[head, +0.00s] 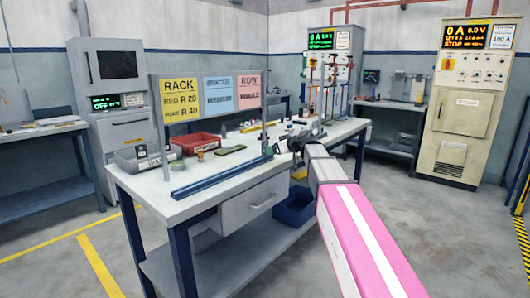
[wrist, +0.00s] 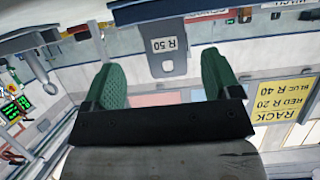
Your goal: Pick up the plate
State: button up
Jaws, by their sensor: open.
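The plate (wrist: 168,52) is a flat grey piece with a white "R 50" label and a small hole near its lower end in the wrist view. It lies in the gap between the two green fingers of my gripper (wrist: 163,72). The fingers stand apart on either side and no contact shows. How deep the plate sits between them is unclear. In the head view my gripper (head: 296,146) is at the right end of the workbench, beside the rack posts. I cannot make out the plate there.
The workbench (head: 205,200) carries a blue rail (head: 222,177), a red bin (head: 196,143), a grey bin (head: 140,157) and a "RACK" sign (head: 180,99) on posts. Small items and thin upright stands crowd its far right end. A blue crate (head: 295,208) is below. The floor at right is clear.

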aim_at(265, 156)
jog(key=shift+x, duration=2.7)
jog(key=shift+s+a, duration=0.1)
jog(key=shift+s, duration=0.15)
jog(key=c, duration=1.2)
jog(key=shift+o, duration=0.2)
jog(key=shift+r, duration=0.15)
jog(key=shift+r, duration=0.45)
jog(key=r, duration=0.3)
jog(key=shift+s+a+r, duration=0.15)
jog(key=shift+a+r, duration=0.15)
jog(key=s+a+r, duration=0.5)
jog(key=a+r, duration=0.1)
jog(key=a, duration=0.3)
jog(key=shift+a+r, duration=0.2)
jog(key=shift+a, duration=0.1)
jog(key=shift+s, duration=0.15)
